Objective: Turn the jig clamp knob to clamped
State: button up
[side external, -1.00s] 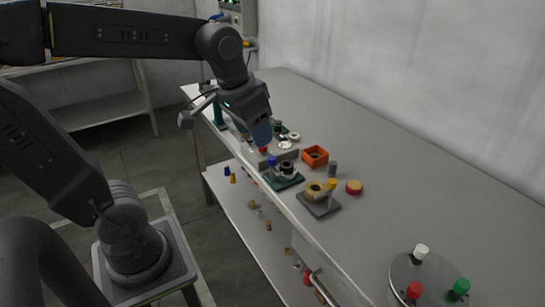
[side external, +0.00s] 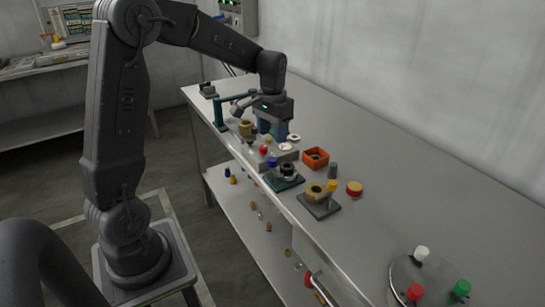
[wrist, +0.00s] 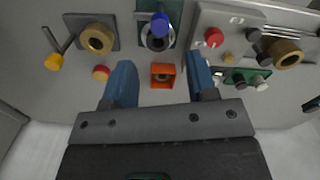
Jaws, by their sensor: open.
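Two jig-like fixtures stand near the front edge of the bench. One is a dark green plate (side external: 289,183) with a black ring (side external: 287,169) and a blue knob (side external: 271,161); the blue knob (wrist: 162,24) shows at top centre in the wrist view. The other is a grey plate (side external: 318,209) with a tan ring (side external: 314,190) and a yellow knob (side external: 332,185), seen at left in the wrist view (wrist: 54,62). I cannot tell which knob is the jig clamp's. My gripper (side external: 273,134) is open and empty, with blue fingers above the bench, apart from both fixtures.
An orange box (side external: 315,158) and a red-and-yellow round part (side external: 354,188) lie behind the fixtures. A red knob (wrist: 214,38) sits on a grey block. A round plate (side external: 425,283) with coloured caps is at the near right. The bench's right side is mostly clear.

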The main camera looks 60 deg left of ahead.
aim_at(273, 159)
notch_tip(273, 159, down, 8)
jog(key=shift+f, duration=0.25)
jog(key=c, duration=0.9)
